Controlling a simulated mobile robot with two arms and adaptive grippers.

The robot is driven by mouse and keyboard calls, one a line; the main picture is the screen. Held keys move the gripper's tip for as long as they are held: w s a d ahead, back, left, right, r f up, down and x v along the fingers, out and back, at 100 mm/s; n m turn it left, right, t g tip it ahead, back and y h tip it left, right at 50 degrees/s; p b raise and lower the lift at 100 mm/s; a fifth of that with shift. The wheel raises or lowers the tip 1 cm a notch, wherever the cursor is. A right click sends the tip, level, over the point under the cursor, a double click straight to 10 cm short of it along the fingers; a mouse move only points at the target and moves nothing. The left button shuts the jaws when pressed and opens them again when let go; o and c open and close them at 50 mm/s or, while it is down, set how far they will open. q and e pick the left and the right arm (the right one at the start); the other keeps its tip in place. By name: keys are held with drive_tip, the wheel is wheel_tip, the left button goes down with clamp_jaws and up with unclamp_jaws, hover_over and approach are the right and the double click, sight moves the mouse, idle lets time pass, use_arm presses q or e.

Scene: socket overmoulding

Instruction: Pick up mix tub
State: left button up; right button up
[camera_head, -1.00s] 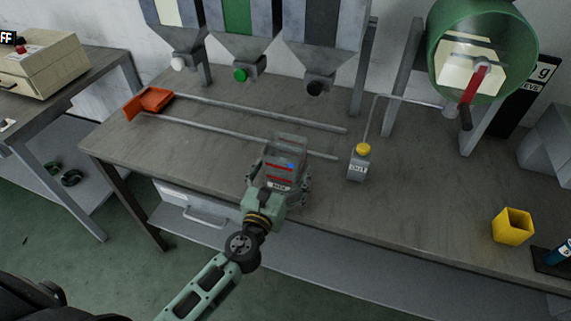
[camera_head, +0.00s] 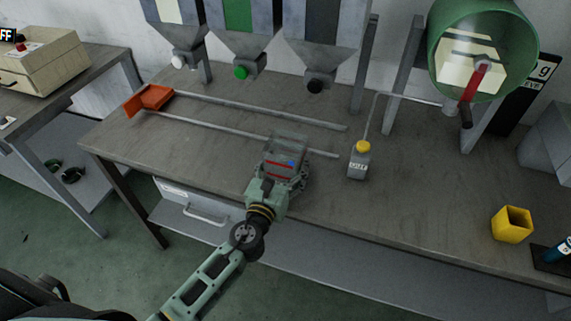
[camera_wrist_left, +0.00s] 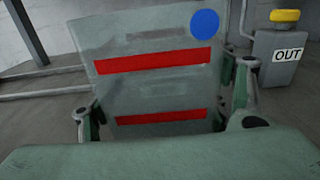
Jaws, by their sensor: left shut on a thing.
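The mix tub (camera_head: 285,153) is a grey, see-through tub with red stripes and a blue dot. It is at the front middle of the workbench in the head view. It fills the middle of the left wrist view (camera_wrist_left: 155,85). My left gripper (camera_head: 283,180) is shut on it, with one finger at each side. The tub's lower part is hidden behind the gripper, so I cannot tell whether its base touches the bench. My right gripper is not in view.
A grey block labelled OUT (camera_head: 358,165) with a yellow knob stands just right of the tub. Two rails (camera_head: 240,137) run behind it to an orange scoop-like part (camera_head: 148,100). Hoppers (camera_head: 240,35) hang above. A yellow cup (camera_head: 512,225) stands at the right.

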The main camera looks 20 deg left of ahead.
sight(294, 139)
use_arm(q)
drive_tip(key=shift+r, duration=0.15)
drive_tip(key=shift+r+p, duration=0.5)
drive_tip(key=shift+r, duration=0.1)
drive_tip(key=r+p, duration=0.2)
drive_tip(key=r, duration=0.1)
drive_tip(key=shift+d+r, duration=0.3)
drive_tip(key=shift+d, duration=0.1)
drive_tip(key=s+d+r+p, duration=0.1)
drive_tip(key=d+r, duration=0.2)
drive_tip(key=d, duration=0.2)
drive_tip(key=d+r+p, duration=0.1)
drive_tip(key=d+r, duration=0.2)
drive_tip(key=d, duration=0.3)
drive_tip(key=s+a+r, duration=0.1)
drive_tip(key=s+a, duration=0.6)
drive_tip(key=s, duration=0.3)
drive_tip(key=s+a+r, duration=0.2)
drive_tip(key=s+a, duration=0.4)
drive_tip(key=s, duration=0.4)
drive_tip(key=shift+s+a+y, duration=0.3)
drive_tip(key=shift+a, duration=0.05)
